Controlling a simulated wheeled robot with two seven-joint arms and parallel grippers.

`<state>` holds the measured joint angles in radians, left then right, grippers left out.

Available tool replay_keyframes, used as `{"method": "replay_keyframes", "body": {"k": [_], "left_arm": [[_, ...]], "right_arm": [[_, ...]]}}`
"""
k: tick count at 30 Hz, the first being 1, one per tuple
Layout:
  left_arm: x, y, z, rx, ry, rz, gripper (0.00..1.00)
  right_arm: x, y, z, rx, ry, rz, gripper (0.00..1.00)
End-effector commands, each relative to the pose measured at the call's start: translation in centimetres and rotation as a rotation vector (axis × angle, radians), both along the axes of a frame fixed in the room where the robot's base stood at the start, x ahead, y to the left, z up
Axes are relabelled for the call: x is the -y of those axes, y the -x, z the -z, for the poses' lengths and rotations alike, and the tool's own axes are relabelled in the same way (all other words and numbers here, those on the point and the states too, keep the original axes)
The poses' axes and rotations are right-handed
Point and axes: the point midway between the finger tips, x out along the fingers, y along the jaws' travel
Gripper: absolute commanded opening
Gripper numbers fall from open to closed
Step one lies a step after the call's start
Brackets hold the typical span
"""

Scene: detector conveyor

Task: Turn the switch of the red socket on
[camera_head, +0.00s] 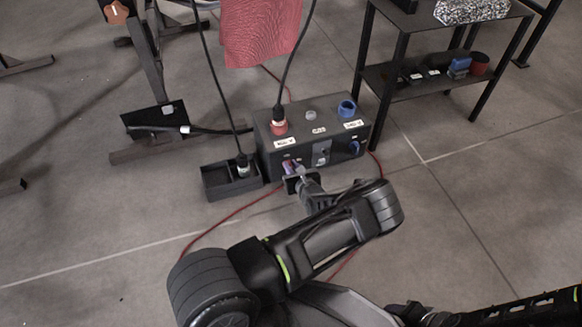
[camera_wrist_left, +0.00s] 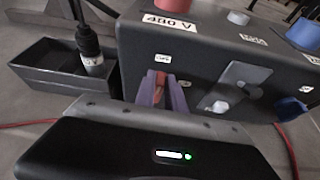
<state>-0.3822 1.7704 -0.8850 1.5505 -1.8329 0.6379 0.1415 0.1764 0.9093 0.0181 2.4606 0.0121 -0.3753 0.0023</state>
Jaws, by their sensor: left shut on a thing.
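A dark socket box (camera_head: 330,131) stands on the floor. On its top left is the red socket (camera_head: 280,128) with a black plug in it; on its top right is a blue socket (camera_head: 347,109). My left gripper (camera_head: 291,170) is at the left of the front face, below the red socket. In the left wrist view its purple-looking fingers (camera_wrist_left: 163,90) are shut on a reddish switch, mostly hidden between them, so its angle cannot be told. A blue switch (camera_wrist_left: 290,109) sits free at the right of the front face. My right gripper is not in view.
A black tray (camera_head: 217,188) with an upright plug (camera_head: 243,166) stands just left of the box. Cables hang from above, near a red cloth (camera_head: 262,32). A black shelf (camera_head: 391,82) stands at the back right. Red cable runs along the floor.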

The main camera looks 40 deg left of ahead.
Motion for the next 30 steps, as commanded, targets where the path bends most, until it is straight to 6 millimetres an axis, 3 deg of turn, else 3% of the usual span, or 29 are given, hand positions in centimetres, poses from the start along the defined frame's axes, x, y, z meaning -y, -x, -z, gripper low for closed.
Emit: {"method": "replay_keyframes", "body": {"k": [12, 30], "left_arm": [[0.5, -0.6, 0.4, -0.217, -0.147, -0.003, 0.00], [1.2, -1.5, 1.3, -0.687, -0.471, -0.001, 0.00]], "right_arm": [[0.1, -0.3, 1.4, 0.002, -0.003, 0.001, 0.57], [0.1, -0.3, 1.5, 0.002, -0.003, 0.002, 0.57]]}}
